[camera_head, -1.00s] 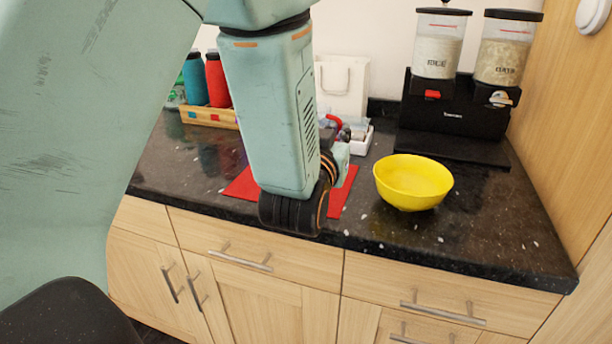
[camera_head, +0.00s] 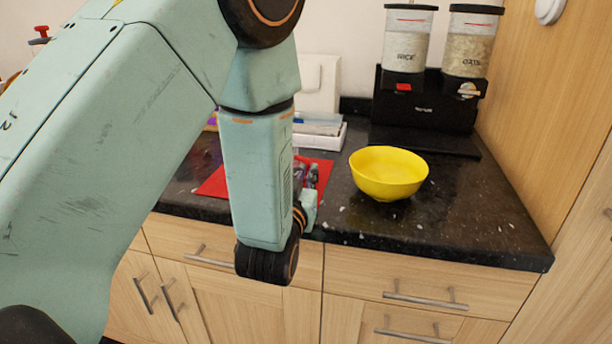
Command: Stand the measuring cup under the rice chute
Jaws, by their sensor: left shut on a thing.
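The rice dispenser (camera_head: 405,50) is a clear canister labelled RICE on a black stand at the back right. Its chute has a red front (camera_head: 403,87), above the flat black base of the stand (camera_head: 425,142). My left gripper (camera_head: 309,175) points away from me over the red mat, mostly behind my forearm. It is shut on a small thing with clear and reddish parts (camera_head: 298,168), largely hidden. I cannot tell for sure that this is the measuring cup; no other cup shows. The space under the rice chute looks empty. My right gripper is not in view.
A yellow bowl (camera_head: 388,175) stands on the dark counter, in front of the stand. An oats dispenser (camera_head: 468,50) is right of the rice one. A white tray (camera_head: 322,140) and a white bag (camera_head: 318,85) are at the back. A wooden panel (camera_head: 555,120) closes the right side.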

